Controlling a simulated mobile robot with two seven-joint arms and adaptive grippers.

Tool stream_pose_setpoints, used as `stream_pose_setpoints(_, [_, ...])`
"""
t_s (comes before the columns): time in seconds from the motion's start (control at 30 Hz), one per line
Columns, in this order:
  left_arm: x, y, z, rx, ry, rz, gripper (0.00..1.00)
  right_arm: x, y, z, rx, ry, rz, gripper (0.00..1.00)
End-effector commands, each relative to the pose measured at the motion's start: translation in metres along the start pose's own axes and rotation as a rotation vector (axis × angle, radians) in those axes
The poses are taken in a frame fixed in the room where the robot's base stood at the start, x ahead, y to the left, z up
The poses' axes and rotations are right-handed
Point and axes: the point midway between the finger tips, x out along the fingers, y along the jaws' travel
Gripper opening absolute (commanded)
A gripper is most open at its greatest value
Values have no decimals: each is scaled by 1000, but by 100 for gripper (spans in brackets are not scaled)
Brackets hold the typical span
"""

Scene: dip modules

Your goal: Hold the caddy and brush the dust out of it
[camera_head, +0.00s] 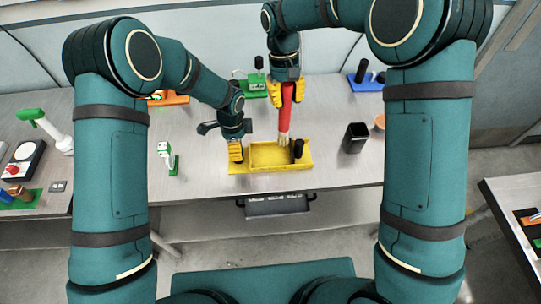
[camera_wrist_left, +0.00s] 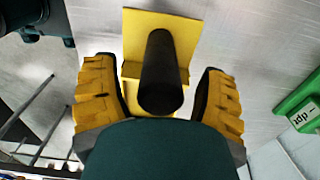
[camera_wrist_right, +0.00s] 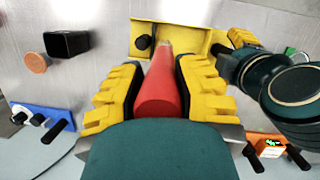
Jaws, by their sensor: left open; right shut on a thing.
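The yellow caddy (camera_head: 272,169) lies on the table in the head view, with a black post (camera_head: 298,148) at its right end. My left gripper (camera_head: 236,153) is at the caddy's left end. In the left wrist view its fingers (camera_wrist_left: 158,78) are open on either side of another black post (camera_wrist_left: 160,75), with gaps showing. My right gripper (camera_head: 287,92) is shut on the red brush (camera_head: 286,108). The brush points down, its pale bristles (camera_head: 283,138) over the caddy; I cannot tell if they touch it. Dust is too small to make out.
A black square cup (camera_head: 355,138) and an orange round piece (camera_head: 380,121) stand right of the caddy. A green-and-white piece (camera_head: 167,157) stands to its left. Green (camera_head: 253,86) and blue (camera_head: 367,82) bases lie at the back. The table's front edge is close to the caddy.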

Motion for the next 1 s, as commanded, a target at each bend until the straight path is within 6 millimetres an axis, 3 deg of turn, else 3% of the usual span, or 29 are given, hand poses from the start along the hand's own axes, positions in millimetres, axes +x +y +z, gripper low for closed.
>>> stream_pose_setpoints(0.17, [-4, 0, 0, 0, 0, -1, 72, 0, 0, 0, 0, 0, 0, 0])
stream_pose_setpoints(1.0, [-65, 0, 0, 0, 1, -1, 72, 1, 0, 0, 0, 0, 0, 0])
